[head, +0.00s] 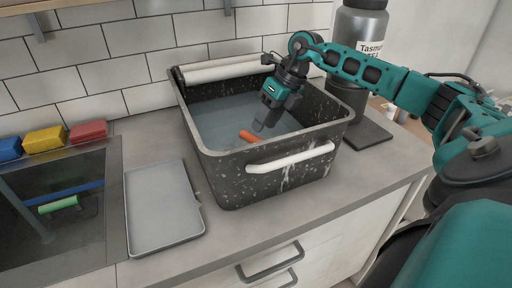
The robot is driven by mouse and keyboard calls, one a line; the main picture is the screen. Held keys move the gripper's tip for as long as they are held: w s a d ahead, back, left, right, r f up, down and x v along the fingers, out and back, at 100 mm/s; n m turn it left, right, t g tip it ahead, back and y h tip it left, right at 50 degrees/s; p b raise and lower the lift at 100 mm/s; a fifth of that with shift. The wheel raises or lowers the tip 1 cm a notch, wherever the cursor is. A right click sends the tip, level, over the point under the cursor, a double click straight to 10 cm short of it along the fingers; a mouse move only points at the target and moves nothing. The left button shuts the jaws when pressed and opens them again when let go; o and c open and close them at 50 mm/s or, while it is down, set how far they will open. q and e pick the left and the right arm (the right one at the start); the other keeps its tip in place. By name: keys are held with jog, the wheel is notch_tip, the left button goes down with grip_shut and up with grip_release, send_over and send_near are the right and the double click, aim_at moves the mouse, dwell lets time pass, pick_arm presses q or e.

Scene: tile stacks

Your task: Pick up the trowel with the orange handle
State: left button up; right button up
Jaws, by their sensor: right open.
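The trowel's orange handle (250,137) shows inside the dark speckled tub (232,188), near its middle. The rest of the trowel is not clear in this view. My right gripper (260,128) reaches down into the tub from the upper right. Its jaws are open, with the fingertips just beside the right end of the orange handle. I cannot tell whether they touch it. My left gripper is not in view.
The tub has white handles and high walls around the gripper. A grey tray (162,206) lies left of it. A sink (62,262) at far left holds a green-handled tool (58,204). Blue, yellow and red sponges (88,132) line its back. A dark flask (345,90) stands behind right.

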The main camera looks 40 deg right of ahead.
aim_at(260, 139)
jog(key=shift+x, duration=0.95)
jog(key=x, duration=0.5)
jog(key=shift+s+f+p, duration=0.3)
jog(key=shift+f+p, duration=0.05)
jog(key=shift+f, duration=0.05)
jog(key=shift+r, duration=0.1)
grip_shut()
